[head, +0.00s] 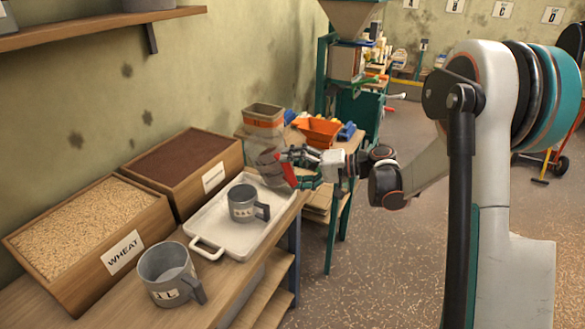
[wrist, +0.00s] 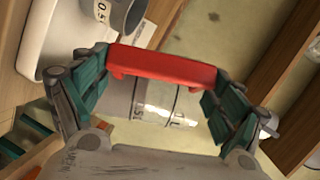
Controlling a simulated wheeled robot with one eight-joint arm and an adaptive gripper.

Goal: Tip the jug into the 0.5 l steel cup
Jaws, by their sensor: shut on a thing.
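The 0.5 l steel cup (head: 242,204) stands upright on the white tray (head: 222,244), its handle to the right. Part of it shows at the top left of the wrist view (wrist: 124,14). The jug (head: 269,161) is grey with a red handle. My gripper (head: 287,166) is shut on that handle, which crosses the wrist view as a red bar (wrist: 160,66). The jug is above the tray's far end, beyond the cup and apart from it. It looks tilted. Its printed body shows behind the handle in the wrist view (wrist: 150,103). Its contents are hidden.
A larger grey 1 L cup (head: 168,274) stands on the bench at the front. Wooden boxes of wheat (head: 122,252) and dark grain (head: 223,178) line the wall side.

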